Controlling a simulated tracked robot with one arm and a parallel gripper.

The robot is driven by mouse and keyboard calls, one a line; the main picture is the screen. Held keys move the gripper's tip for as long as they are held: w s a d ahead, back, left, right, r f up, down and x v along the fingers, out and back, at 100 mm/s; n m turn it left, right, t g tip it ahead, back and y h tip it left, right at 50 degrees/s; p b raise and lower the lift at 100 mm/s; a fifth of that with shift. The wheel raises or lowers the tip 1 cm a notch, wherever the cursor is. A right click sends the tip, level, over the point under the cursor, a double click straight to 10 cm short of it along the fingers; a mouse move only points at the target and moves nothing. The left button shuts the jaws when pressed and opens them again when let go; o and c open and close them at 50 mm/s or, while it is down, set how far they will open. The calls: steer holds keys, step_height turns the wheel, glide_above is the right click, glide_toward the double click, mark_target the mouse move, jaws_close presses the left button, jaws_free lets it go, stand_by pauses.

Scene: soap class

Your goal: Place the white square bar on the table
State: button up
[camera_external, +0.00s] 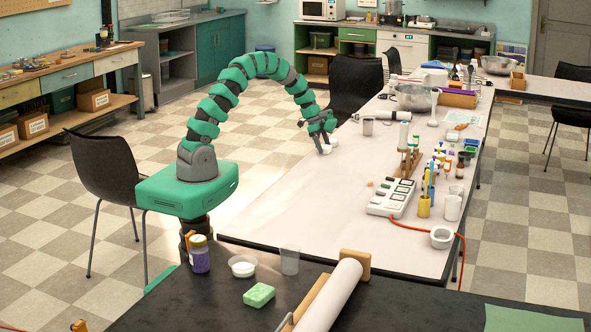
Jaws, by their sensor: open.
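The long table (310,215) has a pale top and runs from the front middle to the back right. My gripper (325,149) is over the left edge of this table, pointing down, with its jaws open. Small white shapes show at its tips. I cannot tell whether they are only the fingertips or include the white square bar. I cannot make out a separate white square bar elsewhere on the pale table. A green bar (259,295) lies on the dark counter in front.
A silver bowl (415,98) stands farther back. The table's left front part is clear. A paper roll (328,296) lies on the dark counter (190,305).

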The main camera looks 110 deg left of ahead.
steer(key=p+v, duration=0.1)
steer(key=v, duration=1.1)
steer(key=shift+r, duration=0.15)
steer(key=w+d+r+t+y, duration=0.1)
steer(key=w+d+r+t, duration=0.1)
steer(key=w+d+r, duration=1.1)
steer(key=w+d+r+t+y, duration=0.2)
steer(key=w+d+r, duration=0.85)
steer(key=r, duration=0.35)
steer(key=w+d+r+t, duration=0.1)
steer(key=d+r+t, duration=0.3)
steer(key=d+r, duration=1.3)
steer(key=s+d+r+t+h, duration=0.1)
steer(key=s+d+r, duration=0.2)
steer(key=d+r, duration=0.2)
steer(key=s+d+r+t+h, duration=0.2)
steer(key=d+r, duration=0.3)
steer(key=d, duration=0.5)
steer(key=shift+s, duration=0.75)
